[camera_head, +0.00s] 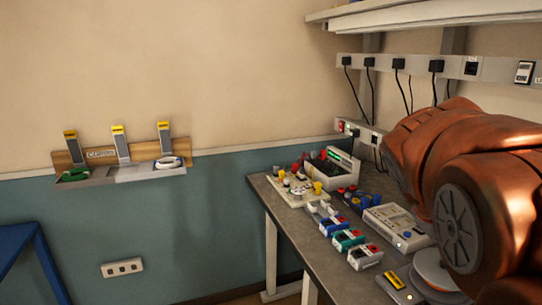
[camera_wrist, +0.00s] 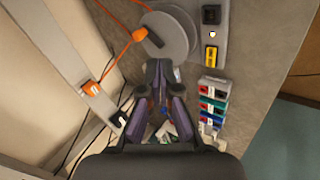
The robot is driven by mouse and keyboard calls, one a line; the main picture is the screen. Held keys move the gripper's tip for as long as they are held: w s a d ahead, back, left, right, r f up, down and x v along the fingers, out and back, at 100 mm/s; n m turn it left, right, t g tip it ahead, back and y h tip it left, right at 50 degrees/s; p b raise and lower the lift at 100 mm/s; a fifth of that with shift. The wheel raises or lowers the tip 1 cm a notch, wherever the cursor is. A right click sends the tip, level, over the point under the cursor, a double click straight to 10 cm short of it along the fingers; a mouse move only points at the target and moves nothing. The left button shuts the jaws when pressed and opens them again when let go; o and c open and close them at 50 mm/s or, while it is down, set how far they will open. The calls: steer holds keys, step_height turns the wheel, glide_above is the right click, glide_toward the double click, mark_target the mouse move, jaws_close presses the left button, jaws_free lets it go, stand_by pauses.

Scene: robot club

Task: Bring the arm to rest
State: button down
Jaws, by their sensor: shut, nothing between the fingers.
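My gripper (camera_wrist: 160,68) shows in the wrist view. Its dark fingers come together at the tips, shut with nothing between them. It hangs over the grey bench (camera_wrist: 258,52), near a grey spool (camera_wrist: 180,36) with orange cord. In the head view my copper-coloured arm fills the right side and hides part of the bench (camera_head: 340,262). My gripper itself does not show there.
Bench items include a device with a green display (camera_head: 335,167), a grey meter (camera_head: 396,225), small coloured modules (camera_head: 348,239) and a yellow-labelled box (camera_head: 400,287). A power strip (camera_head: 425,66) with hanging cables is on the wall. A wall shelf (camera_head: 120,172) is at left.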

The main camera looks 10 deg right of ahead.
steer(key=s+a+f+g+y, duration=0.2)
steer(key=s+a+f+y, duration=0.1)
steer(key=s+a+f, duration=0.5)
steer(key=s+a+f+g+y+p, duration=0.1)
steer(key=s+a+f+y, duration=0.3)
steer(key=s+a+f, duration=0.4)
steer(key=s+a+g, duration=0.1)
steer(key=s+a, duration=0.3)
steer(key=shift+s+a+f+m, duration=0.2)
steer(key=shift+s+m, duration=0.05)
steer(key=shift+m, duration=0.15)
stand_by(0.5)
